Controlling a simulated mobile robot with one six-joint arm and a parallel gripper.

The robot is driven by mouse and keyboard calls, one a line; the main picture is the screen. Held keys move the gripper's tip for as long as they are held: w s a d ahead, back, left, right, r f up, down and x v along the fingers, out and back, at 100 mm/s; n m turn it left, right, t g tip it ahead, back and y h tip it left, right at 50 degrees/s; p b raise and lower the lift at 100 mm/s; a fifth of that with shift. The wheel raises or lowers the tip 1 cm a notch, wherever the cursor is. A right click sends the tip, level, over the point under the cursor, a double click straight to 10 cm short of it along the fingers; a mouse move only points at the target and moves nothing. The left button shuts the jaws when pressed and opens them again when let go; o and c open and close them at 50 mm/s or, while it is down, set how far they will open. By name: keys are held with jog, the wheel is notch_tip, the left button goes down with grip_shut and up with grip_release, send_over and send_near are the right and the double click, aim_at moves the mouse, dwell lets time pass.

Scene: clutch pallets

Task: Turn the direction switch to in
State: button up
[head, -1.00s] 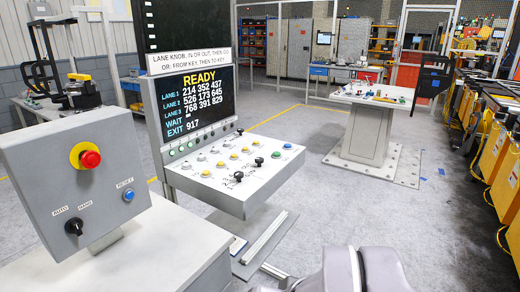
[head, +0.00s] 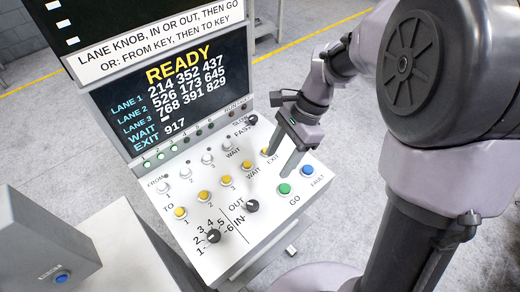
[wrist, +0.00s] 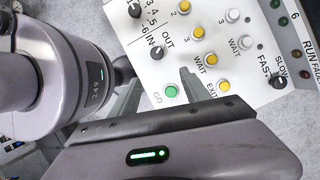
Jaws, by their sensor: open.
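The direction switch (head: 252,206) is a small black knob on the sloping white panel (head: 215,250). The labels OUT and IN are printed beside it, on its left. I cannot tell for sure which label its pointer faces. It also shows in the wrist view (wrist: 157,53), near the top centre. My gripper (head: 277,164) is open and empty above the panel's right part, near the EXIT button and the green GO button (head: 285,188). In the wrist view its two fingers (wrist: 158,88) reach up towards the switch, with the switch beyond the tips and apart from them.
A black lane knob (head: 213,236) sits left of the switch. Yellow buttons (head: 203,195) and white buttons stand in rows behind. A blue FAULT button (head: 307,170) is right of GO. The screen (head: 175,90) reads READY. A grey box (head: 40,240) stands at the left.

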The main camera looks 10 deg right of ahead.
jog(key=b, duration=0.2)
send_near(253, 205)
jog(key=b+x, duration=0.3)
jog(key=x, duration=0.5)
jog(key=shift+f, duration=0.2)
grip_shut()
